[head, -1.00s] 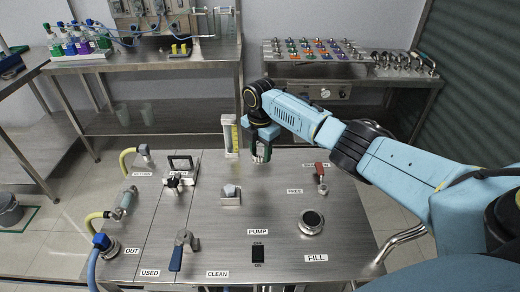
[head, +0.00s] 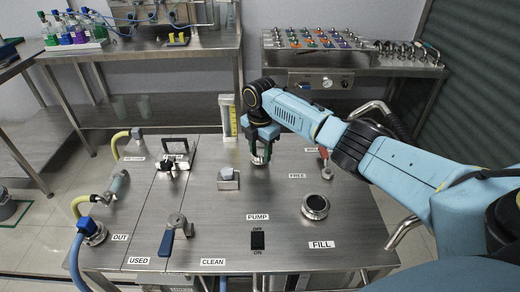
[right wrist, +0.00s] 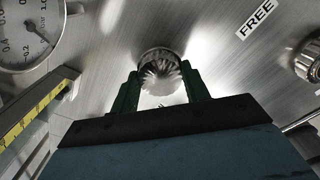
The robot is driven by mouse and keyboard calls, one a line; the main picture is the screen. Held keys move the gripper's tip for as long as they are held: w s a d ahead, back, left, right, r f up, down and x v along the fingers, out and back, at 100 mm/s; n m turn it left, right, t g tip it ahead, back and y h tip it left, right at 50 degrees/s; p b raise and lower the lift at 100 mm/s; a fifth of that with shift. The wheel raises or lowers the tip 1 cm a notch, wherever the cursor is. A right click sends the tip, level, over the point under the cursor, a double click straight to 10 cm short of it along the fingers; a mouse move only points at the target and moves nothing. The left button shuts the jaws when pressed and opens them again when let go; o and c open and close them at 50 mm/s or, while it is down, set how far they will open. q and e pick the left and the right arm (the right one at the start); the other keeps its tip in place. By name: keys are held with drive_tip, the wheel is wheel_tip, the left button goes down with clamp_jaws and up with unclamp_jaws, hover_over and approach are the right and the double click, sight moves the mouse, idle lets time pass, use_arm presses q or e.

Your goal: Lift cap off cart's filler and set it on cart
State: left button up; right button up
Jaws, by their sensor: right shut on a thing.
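The cart (head: 215,245) is a steel-topped unit with labelled fittings. Its filler (head: 315,207) is a round metal neck above the FILL label, with its mouth uncovered. My right gripper (head: 261,152) is shut on the cap (head: 260,160), over the back of the cart top, left of the FREE label. In the right wrist view the green fingers grip the round, ridged metal cap (right wrist: 160,76) from both sides. The cap is at or very close to the steel surface; I cannot tell if it touches. My left gripper is not in view.
A level tube (head: 228,117) stands at the cart's back edge, left of my gripper. A small block fitting (head: 228,179) and a red-handled valve (head: 325,160) flank it. A blue-handled valve (head: 173,232) and hoses are at the left. Bare steel lies before the gripper.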

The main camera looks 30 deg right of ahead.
drive_tip(key=shift+f, duration=0.1)
drive_tip(key=shift+f, duration=0.7)
drive_tip(key=o, duration=1.1)
drive_tip(key=shift+o, duration=0.2)
